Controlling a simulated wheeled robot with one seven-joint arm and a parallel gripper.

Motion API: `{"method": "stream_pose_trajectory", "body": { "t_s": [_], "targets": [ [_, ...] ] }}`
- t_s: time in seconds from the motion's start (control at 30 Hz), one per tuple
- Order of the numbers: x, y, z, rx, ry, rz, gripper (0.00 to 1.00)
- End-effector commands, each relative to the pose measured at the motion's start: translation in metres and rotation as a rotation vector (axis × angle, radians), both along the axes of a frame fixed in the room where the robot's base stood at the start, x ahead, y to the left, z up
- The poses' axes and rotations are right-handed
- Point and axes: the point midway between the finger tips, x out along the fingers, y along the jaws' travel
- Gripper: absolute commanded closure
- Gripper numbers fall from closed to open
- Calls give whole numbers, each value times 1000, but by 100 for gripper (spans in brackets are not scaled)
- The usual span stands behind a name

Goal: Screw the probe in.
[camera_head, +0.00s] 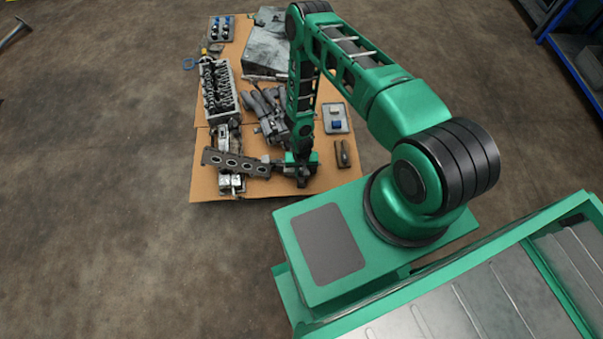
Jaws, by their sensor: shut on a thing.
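My gripper (302,180) points down at the near edge of a brown cardboard sheet (265,190) on the floor. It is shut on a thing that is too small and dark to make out. I cannot pick out the probe in this view. A dark flat part with a row of round holes (235,163) lies just left of my gripper, over a pale metal block (231,183). I cannot tell whether my gripper touches the part's right end.
A long engine part (217,90) lies on the left of the cardboard and dark pipes (268,108) lie mid-sheet. A grey tray (346,125) holds blue and white items; another tray (213,39) stands at the far left corner. Blue shelving (575,45) is at right.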

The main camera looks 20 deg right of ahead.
Motion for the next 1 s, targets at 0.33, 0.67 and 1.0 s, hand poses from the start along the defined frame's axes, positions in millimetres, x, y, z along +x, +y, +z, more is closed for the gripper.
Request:
{"method": "stream_pose_trajectory", "body": {
  "t_s": [0.33,0.67,1.0],
  "targets": [
    [1,0,1,-1,-1,-112,100],
    [1,0,1,0,0,-125,100],
    [0,0,0,0,0,-124,64]
  ]
}}
